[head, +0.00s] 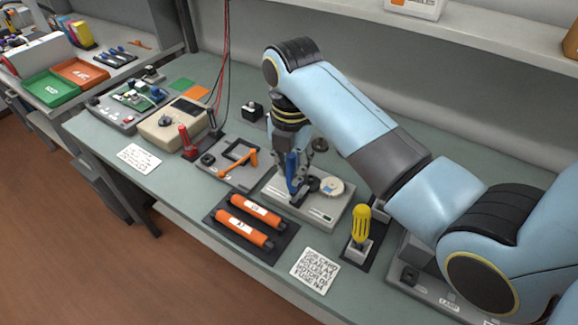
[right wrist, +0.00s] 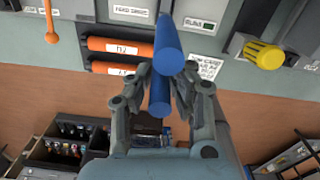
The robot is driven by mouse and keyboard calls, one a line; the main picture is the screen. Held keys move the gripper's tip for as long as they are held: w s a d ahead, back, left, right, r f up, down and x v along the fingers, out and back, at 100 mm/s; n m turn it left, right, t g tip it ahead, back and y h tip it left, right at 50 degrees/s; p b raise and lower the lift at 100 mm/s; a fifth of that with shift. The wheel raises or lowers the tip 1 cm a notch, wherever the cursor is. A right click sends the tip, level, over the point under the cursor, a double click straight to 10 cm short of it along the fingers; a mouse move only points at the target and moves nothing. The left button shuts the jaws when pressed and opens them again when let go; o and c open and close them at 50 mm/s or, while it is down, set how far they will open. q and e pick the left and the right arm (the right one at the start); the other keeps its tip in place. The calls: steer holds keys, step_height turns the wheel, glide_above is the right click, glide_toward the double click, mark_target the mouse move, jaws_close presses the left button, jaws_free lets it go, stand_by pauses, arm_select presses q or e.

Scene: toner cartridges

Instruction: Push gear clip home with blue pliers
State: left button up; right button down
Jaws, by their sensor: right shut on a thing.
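My right gripper (head: 296,172) points down over the grey fixture plate (head: 322,217) in the head view. It is shut on the blue pliers (head: 291,163), whose blue handles stand up between its fingers. The pliers' jaws cannot be made out clearly. A pale round gear (head: 332,186) sits on the plate just right of the gripper, beside dark parts. The gear clip is too small or hidden to tell. My left gripper is not in view.
Two orange cartridges (head: 247,227) lie on a dark mat in front of the plate. A yellow-handled screwdriver (head: 361,222) stands in a holder to the right. An orange-handled tool (head: 225,163) lies on the plate to the left. A printed card (head: 315,271) lies near the front edge.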

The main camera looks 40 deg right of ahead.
steer(key=shift+w+d, duration=0.1)
steer(key=shift+d, duration=0.1)
steer(key=shift+a+p, duration=0.2)
steer(key=shift+p, duration=0.15)
steer(key=shift+r, duration=4)
